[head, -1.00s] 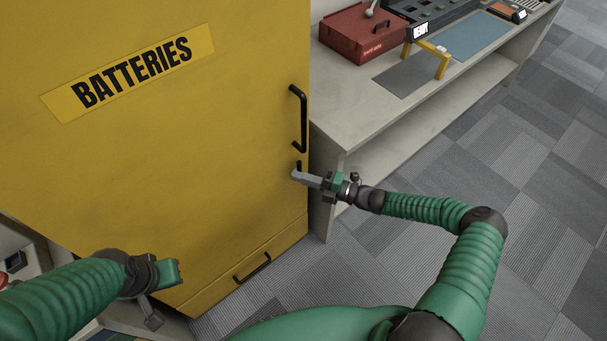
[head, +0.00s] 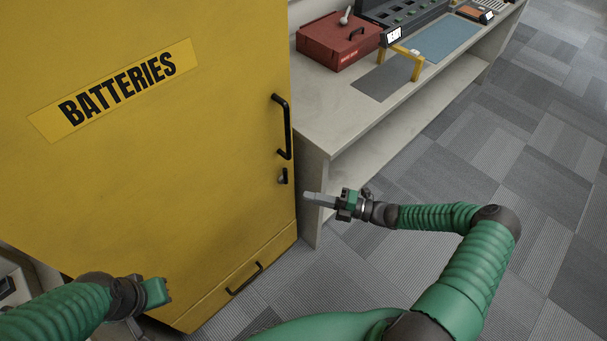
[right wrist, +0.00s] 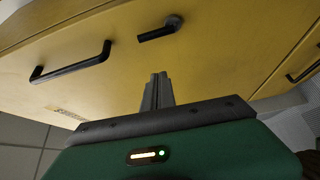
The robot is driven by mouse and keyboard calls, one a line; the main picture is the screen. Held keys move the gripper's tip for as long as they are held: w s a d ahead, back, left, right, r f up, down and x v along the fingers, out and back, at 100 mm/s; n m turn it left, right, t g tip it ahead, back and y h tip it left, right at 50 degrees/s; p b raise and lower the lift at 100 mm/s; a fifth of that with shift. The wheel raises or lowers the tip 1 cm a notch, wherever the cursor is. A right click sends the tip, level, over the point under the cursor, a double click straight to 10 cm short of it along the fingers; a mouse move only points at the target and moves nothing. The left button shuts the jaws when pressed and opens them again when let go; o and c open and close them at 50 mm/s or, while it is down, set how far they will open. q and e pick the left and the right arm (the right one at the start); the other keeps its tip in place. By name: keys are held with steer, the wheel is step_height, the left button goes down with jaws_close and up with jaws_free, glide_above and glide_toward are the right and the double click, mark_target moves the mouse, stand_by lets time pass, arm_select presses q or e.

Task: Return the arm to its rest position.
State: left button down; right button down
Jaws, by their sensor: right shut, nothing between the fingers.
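My right gripper (head: 308,197) is shut and empty, in front of the right edge of the yellow cabinet, a little right of and below its small dark latch (head: 283,177). In the right wrist view its closed fingers (right wrist: 158,90) point at the yellow door, with the latch (right wrist: 160,28) beyond them and a gap between. My right arm (head: 470,250) is bent at the elbow and reaches in from the lower right. My left gripper (head: 150,295) is at the lower left, partly cut off by my own arm; its fingers are not clear.
The yellow cabinet (head: 200,190) marked BATTERIES is closed, with a black handle (head: 283,125) and a lower drawer handle (head: 244,279). A grey bench (head: 345,120) to its right carries a red toolbox (head: 335,42) and a yellow stand (head: 416,66). The carpet floor at right is clear.

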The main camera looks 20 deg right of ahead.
steer(key=s+a+n+g+h+p, duration=0.1)
steer(key=s+a+n+g+h, duration=0.25)
steer(key=s+n+g, duration=0.45)
steer(key=s+a+n+g+h+p, duration=0.2)
steer(key=s+a+n+g, duration=0.2)
steer(key=n, duration=0.8)
steer(key=s+d+r+n+t+h+p, duration=0.1)
steer(key=r+n+h, duration=0.3)
steer(key=r+n, duration=0.4)
steer(key=s+d+r+n+t+h+p, duration=0.1)
steer(key=s+r+n+t+h, duration=0.1)
steer(key=r+n, duration=0.7)
steer(key=s+n+h, duration=0.1)
steer(key=n+h, duration=0.1)
steer(key=n, duration=0.5)
steer(key=shift+s+d+h, duration=0.15)
steer(key=shift+d+h, duration=0.15)
steer(key=shift+h, duration=0.05)
steer(key=shift+d, duration=0.15)
